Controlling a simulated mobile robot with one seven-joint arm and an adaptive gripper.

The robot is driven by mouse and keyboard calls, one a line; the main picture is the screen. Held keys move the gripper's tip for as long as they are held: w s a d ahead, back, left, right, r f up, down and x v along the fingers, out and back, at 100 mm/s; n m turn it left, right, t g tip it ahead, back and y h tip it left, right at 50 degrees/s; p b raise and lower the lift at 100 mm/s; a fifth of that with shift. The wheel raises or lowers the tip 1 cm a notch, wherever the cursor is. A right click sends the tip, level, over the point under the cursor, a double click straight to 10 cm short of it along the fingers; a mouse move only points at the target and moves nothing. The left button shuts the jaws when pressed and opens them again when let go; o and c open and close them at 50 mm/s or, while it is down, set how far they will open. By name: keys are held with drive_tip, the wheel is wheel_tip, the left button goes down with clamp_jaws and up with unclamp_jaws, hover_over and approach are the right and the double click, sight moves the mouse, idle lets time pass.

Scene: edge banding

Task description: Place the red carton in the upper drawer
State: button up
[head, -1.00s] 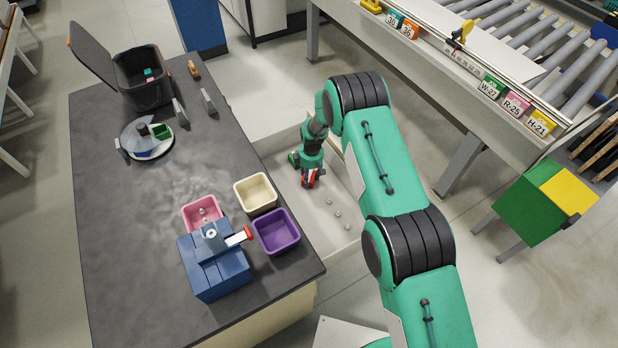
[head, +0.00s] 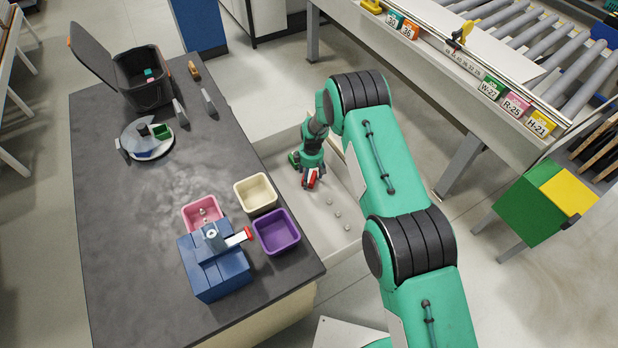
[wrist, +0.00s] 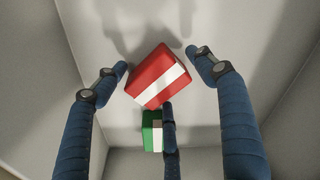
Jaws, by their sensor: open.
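The red carton (wrist: 158,77), a red box with a white band, lies turned at an angle on the drawer floor in the wrist view. It also shows small in the head view (head: 311,180). My gripper (wrist: 158,72) is open, with its blue fingers spread around the carton and apart from it at the sides. The lower finger comes close to the carton; I cannot tell whether it touches. The open upper drawer (head: 345,190) extends from the right side of the dark-topped bench, and my gripper is down inside it.
A green box with a white band (wrist: 152,130) lies in the drawer beside the carton, partly behind a finger. Several small round pieces (head: 338,214) lie on the drawer floor. Cream (head: 256,194) and purple (head: 276,232) bins stand on the bench near the drawer.

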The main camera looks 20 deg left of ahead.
sight(311, 176)
wheel_tip(311, 176, up, 11)
drive_tip(key=p, duration=0.1)
drive_tip(key=shift+d+r, duration=0.15)
drive_tip(key=shift+d, duration=0.15)
drive_tip(key=shift+w+r, duration=0.1)
idle(0.9)
